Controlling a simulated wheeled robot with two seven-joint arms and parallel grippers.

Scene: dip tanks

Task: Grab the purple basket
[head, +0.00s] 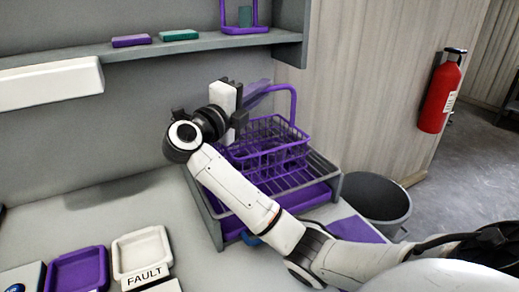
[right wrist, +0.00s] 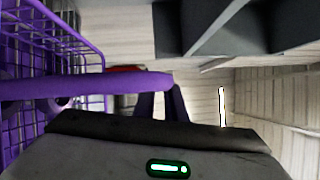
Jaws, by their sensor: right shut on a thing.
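The purple wire basket (head: 275,148) stands on a grey rack over a purple tray (head: 290,200), with its tall handle up. My right gripper (head: 250,97) is at the left part of the handle's top bar, shut on it. In the right wrist view the purple handle bar (right wrist: 100,86) runs in from the left to my right gripper's dark fingers (right wrist: 161,103), and the basket's wire side (right wrist: 85,60) shows at left. My right wrist and forearm cover part of the basket's left side and the rack. My left gripper is not in view.
A shelf (head: 190,47) above holds a purple block (head: 131,41), a teal block (head: 179,35) and a purple frame. A grey bin (head: 372,200) stands right of the rack. A purple dish (head: 78,271) and a white FAULT tray (head: 142,251) lie front left. The counter between is clear.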

